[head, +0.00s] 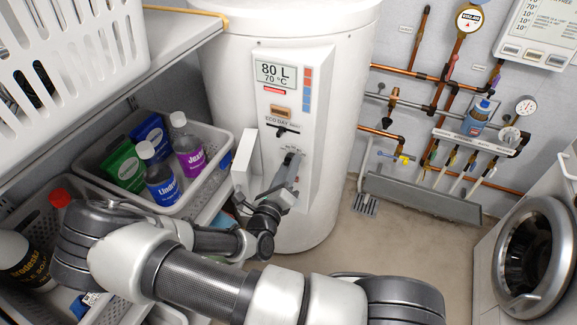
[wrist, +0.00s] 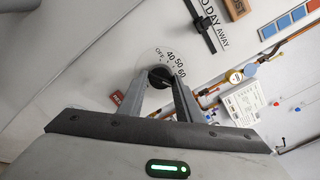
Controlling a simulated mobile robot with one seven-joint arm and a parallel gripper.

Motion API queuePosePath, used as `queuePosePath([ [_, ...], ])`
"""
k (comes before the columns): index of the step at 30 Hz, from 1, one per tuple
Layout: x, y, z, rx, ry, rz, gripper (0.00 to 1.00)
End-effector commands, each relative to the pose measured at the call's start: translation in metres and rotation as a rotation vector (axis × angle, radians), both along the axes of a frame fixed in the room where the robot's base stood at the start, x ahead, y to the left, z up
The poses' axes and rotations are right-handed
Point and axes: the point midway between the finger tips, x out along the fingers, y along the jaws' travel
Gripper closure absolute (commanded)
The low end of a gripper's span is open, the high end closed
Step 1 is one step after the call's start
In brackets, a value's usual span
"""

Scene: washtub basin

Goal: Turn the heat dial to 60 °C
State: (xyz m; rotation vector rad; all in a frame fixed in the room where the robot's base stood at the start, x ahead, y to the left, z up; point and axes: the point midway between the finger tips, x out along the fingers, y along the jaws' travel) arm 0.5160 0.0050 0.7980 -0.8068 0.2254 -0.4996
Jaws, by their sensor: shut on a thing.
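The heat dial (wrist: 159,76) is a dark round knob on the white boiler (head: 228,70). Printed marks OFF, 40, 50 and 60 run around it in the wrist view. My gripper (wrist: 161,82) has one finger on each side of the knob and is shut on it. In the head view my gripper (head: 291,165) reaches the boiler's front panel and mostly hides the dial. The knob's pointer is too dark and small to read. The display (head: 276,75) above reads 80 L and 70 °C.
A white flap (head: 245,158) stands open left of the dial. A slider (head: 283,131) marked ECO, DAY, AWAY sits just above it. A crate (head: 95,190) of bottles is on the left shelf.

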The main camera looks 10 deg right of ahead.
Motion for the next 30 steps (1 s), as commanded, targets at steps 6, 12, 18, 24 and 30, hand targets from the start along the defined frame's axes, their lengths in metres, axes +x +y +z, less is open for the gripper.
queuePosePath([
  [6, -0.0005, -0.002, 0.0072, -0.103, 0.073, -0.003, 0.91],
  [12, -0.0005, -0.0022, 0.0072, -0.217, 0.155, -0.003, 0.91],
  [18, -0.0004, -0.0021, 0.0065, -0.312, 0.223, -0.003, 0.91],
  [24, -0.0003, -0.002, 0.0059, -0.368, 0.263, -0.004, 0.91],
  [30, -0.0002, -0.0019, 0.0054, -0.388, 0.276, -0.003, 0.91],
])
